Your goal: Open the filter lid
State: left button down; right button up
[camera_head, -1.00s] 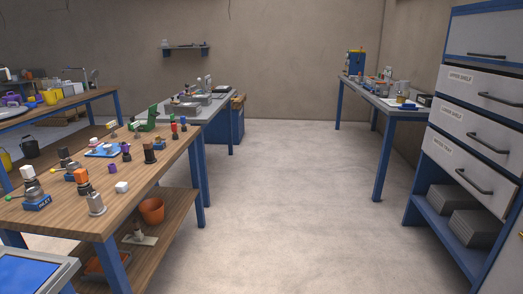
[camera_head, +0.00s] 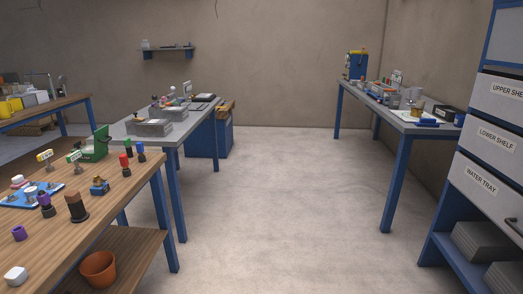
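I cannot make out a filter lid for certain among the small items in view. No gripper of mine shows in the head view. A wooden workbench (camera_head: 118,215) on the left carries several small parts, among them a brown cylinder (camera_head: 77,207), a blue tray (camera_head: 32,194) and a green open box (camera_head: 94,145). A blue-legged table (camera_head: 402,116) on the right carries several small devices, too small to tell apart. A tall blue device (camera_head: 356,65) stands at that table's far end.
A grey table (camera_head: 128,131) stands beyond the workbench on the left. A drawer cabinet (camera_head: 487,140) stands close on the right. An orange pot (camera_head: 98,268) sits on the workbench's lower shelf. The floor (camera_head: 275,210) between them is clear.

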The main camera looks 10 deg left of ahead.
aim_at(101, 136)
jog(key=i+l+u, duration=0.2)
jog(key=i, duration=1.25)
jog(key=i+l+u, duration=0.1)
jog(key=i+u, duration=0.3)
jog(key=i, duration=0.15)
jog(key=i+l+u, duration=0.35)
jog(key=i, duration=0.2)
jog(key=j, duration=0.1)
